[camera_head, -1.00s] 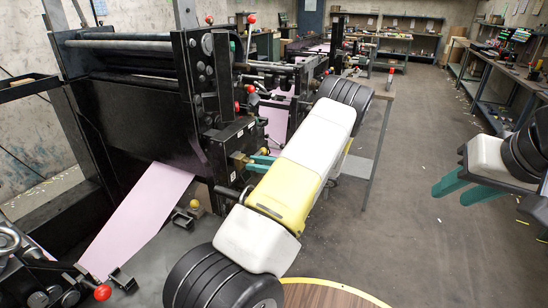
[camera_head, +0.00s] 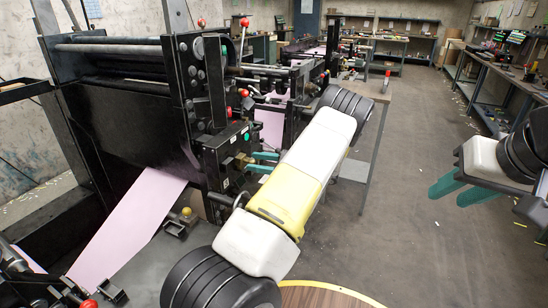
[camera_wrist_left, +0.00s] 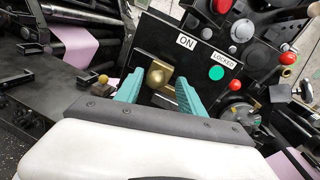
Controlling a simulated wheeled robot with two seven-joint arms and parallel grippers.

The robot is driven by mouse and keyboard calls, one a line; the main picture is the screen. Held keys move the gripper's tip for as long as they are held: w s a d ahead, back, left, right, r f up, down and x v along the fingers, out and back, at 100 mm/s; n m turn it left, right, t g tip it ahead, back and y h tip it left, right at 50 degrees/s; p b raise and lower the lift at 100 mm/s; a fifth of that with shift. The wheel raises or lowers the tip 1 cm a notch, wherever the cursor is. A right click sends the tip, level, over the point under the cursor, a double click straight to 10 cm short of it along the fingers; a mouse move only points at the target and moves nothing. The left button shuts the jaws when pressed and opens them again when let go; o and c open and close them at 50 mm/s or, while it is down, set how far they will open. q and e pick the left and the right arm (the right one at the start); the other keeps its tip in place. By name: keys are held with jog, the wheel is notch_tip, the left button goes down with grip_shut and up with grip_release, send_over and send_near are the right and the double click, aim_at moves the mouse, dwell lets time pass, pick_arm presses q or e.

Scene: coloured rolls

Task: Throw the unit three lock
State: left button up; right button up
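A brass knob (camera_wrist_left: 158,75) sits on a black panel of the press, beside an "ON" label (camera_wrist_left: 186,42) and a "LOCKED" label (camera_wrist_left: 223,60). The knob also shows in the head view (camera_head: 239,161). My left gripper (camera_wrist_left: 160,92) has its teal fingers apart, one on each side of the knob as seen in the wrist view. In the head view my left gripper (camera_head: 262,162) is just right of the knob; I cannot tell whether it touches. My right gripper (camera_head: 460,189) is open and empty, over the floor at the right.
A green button (camera_wrist_left: 216,73) and a red knob (camera_wrist_left: 222,6) are close to the labels. A pink paper web (camera_head: 125,225) runs out of the press (camera_head: 130,130). A grey side table (camera_head: 370,90) stands behind my left arm.

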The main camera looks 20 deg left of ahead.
pick_arm(q)
jog(key=shift+s, duration=0.1)
jog(key=w+d, duration=0.1)
jog(key=d, duration=0.6)
jog(key=shift+d, duration=0.4)
